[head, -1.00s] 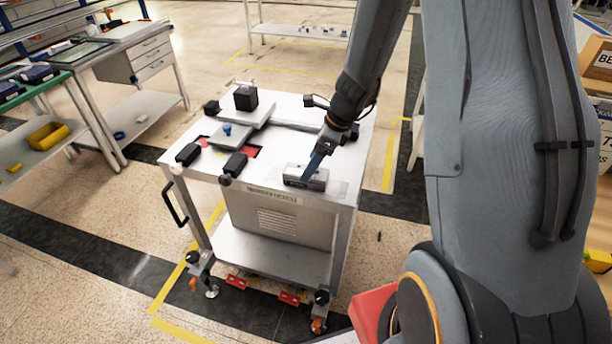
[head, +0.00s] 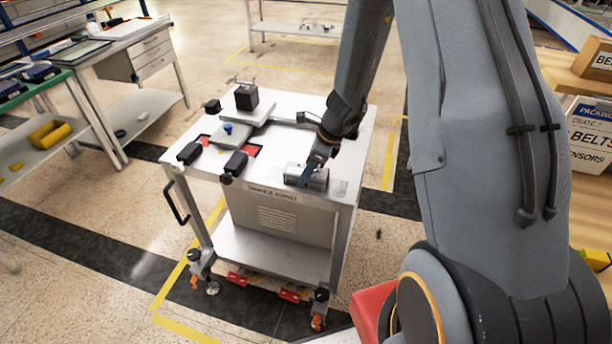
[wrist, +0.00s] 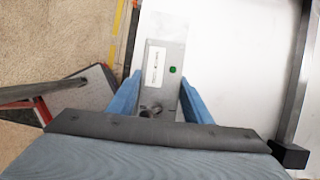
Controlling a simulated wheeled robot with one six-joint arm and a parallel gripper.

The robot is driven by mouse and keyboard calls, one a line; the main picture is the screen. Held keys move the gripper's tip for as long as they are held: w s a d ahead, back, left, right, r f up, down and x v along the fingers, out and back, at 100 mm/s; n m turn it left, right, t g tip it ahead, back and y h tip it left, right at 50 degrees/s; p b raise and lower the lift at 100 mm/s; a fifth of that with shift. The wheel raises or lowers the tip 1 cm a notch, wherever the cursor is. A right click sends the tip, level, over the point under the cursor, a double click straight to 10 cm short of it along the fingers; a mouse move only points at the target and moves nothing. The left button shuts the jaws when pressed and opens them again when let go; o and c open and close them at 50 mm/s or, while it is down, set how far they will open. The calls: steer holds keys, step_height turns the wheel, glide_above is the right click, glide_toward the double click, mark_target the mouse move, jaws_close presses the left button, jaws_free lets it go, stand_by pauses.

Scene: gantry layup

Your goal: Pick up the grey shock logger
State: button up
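The grey shock logger (head: 318,179) is a small grey box on the right front part of the white trolley's top. In the wrist view the logger (wrist: 164,84) shows a white label and a green dot, with a dark round fitting at its near end. My gripper (head: 305,178) is down at the logger in the head view. In the wrist view my gripper (wrist: 158,95) has its two blue fingers apart, one on each side of the logger's near part. I cannot tell whether the fingers touch its sides.
The white trolley (head: 345,140) also carries a black cube (head: 246,97), black blocks (head: 236,164) and a grey plate with a blue knob (head: 228,128). A handle (head: 175,203) sticks out at its left. A bench with drawers (head: 150,60) stands at the left.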

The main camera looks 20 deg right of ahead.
steer(key=shift+c, duration=0.9)
steer(key=shift+r, duration=0.1)
